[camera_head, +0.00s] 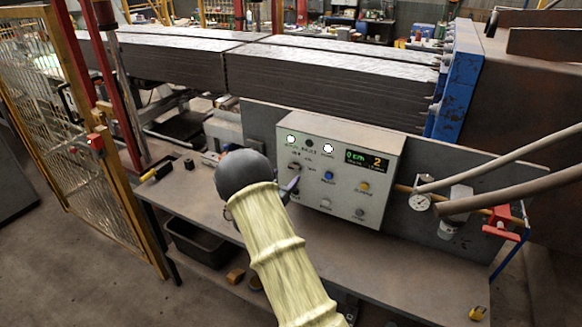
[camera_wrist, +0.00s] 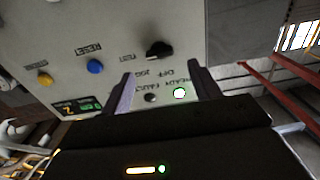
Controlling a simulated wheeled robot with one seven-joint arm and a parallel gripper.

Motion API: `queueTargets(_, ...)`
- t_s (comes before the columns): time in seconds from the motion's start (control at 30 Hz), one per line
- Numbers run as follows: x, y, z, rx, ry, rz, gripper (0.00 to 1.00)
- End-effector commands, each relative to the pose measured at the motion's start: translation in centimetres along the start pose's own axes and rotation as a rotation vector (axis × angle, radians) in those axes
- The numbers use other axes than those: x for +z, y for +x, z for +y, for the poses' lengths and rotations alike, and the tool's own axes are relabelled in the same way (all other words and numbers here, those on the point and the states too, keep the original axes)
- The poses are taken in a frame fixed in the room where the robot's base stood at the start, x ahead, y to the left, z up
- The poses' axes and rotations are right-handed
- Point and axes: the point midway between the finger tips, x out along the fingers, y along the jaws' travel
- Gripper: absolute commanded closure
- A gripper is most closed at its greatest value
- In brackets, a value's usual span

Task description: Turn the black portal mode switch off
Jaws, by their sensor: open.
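The black switch (camera_wrist: 158,49) is a knob with a raised bar on the pale control box (camera_head: 385,150). In the wrist view it is seen upside down, near the printed words by the indicator lights. Its bar lies roughly sideways, tilted a little; I cannot tell which mark it points to. The knob lies beyond and between the fingertips in the wrist view, with no contact visible.
The box also has a blue button (camera_head: 328,176), a yellow button (camera_head: 363,186), a lit display (camera_head: 367,162) and white lights (camera_head: 328,148). A gauge (camera_head: 420,201) and red valve (camera_head: 502,220) stand right of it. A bench (camera_head: 190,190) runs below; a yellow fence (camera_head: 80,130) is left.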

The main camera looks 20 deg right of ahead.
Motion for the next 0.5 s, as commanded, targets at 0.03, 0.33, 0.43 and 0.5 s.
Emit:
queueTargets(0.03,-0.3,1.0,0.1,0.003,0.001,0.000,0.38)
queueTargets(0.33,-0.1,4.9,0.0,0.001,0.000,0.000,0.38)
queueTargets(0.43,0.0,5.3,0.0,0.000,0.000,-0.001,0.38)
queueTargets(0.5,0.0,5.3,0.0,-0.001,0.000,-0.001,0.38)
